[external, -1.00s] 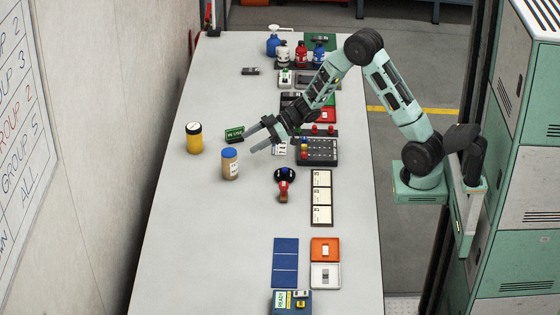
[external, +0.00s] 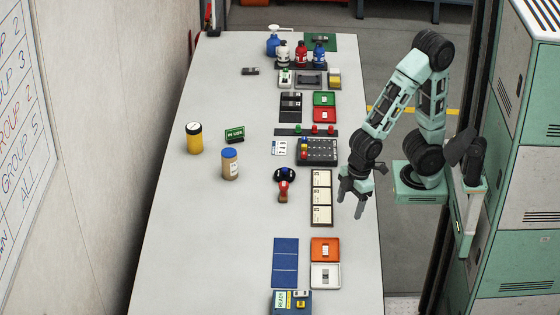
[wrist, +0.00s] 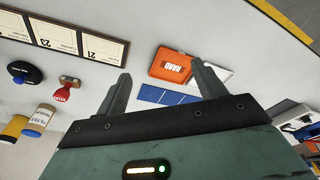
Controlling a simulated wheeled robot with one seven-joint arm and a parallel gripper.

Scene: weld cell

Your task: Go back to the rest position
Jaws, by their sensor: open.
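My gripper (external: 349,205) is open and empty. In the external view it points down near the right edge of the table (external: 190,265), just right of the strip of white cards (external: 321,197).
A jar with a blue lid (external: 230,165) and a yellow jar (external: 194,138) stand on the left of the table. Lockers (external: 515,190) stand at the right. The table's front left is bare.

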